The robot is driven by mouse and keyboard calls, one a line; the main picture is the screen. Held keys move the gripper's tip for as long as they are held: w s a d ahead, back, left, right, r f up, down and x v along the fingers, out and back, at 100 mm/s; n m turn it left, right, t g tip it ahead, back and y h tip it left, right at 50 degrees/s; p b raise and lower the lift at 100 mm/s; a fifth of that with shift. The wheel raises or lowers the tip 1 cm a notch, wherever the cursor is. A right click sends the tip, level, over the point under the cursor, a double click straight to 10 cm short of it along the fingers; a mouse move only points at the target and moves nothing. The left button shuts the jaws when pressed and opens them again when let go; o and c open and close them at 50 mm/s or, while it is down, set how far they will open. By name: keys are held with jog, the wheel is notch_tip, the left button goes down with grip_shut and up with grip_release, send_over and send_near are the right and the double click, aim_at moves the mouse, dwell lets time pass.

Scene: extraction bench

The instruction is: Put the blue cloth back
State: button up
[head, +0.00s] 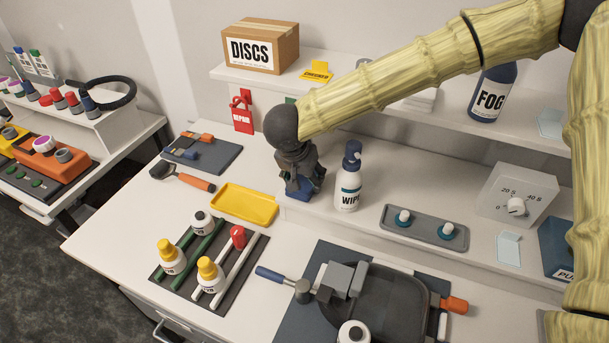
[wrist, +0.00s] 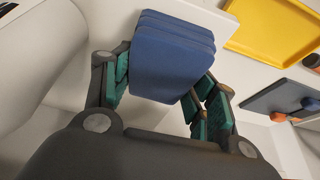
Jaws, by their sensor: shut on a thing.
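The blue cloth (wrist: 172,55) is a folded, layered pad between the green-lined fingers of my gripper (wrist: 165,88) in the wrist view. In the head view my gripper (head: 302,176) points down over the left end of the low white ledge (head: 372,228), left of the WIPE bottle. Only a small part of the blue cloth (head: 298,193) shows there, below and between the fingers. My gripper is shut on the cloth. I cannot tell whether the cloth touches the ledge.
The white WIPE bottle (head: 348,180) stands close to the right of my gripper. A yellow tray (head: 245,204) lies on the bench at lower left. A grey tray with two knobs (head: 424,228) sits further right on the ledge. The upper shelf (head: 345,85) is behind my arm.

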jog(key=shift+f, duration=0.3)
jog(key=o, duration=1.3)
jog(key=shift+o, duration=0.2)
jog(key=shift+f+b, duration=0.1)
jog(key=shift+b, duration=1.1)
jog(key=b+v, duration=0.1)
jog(key=v, duration=1)
jog(key=shift+s+a+b, duration=0.2)
jog(key=shift+b, duration=0.15)
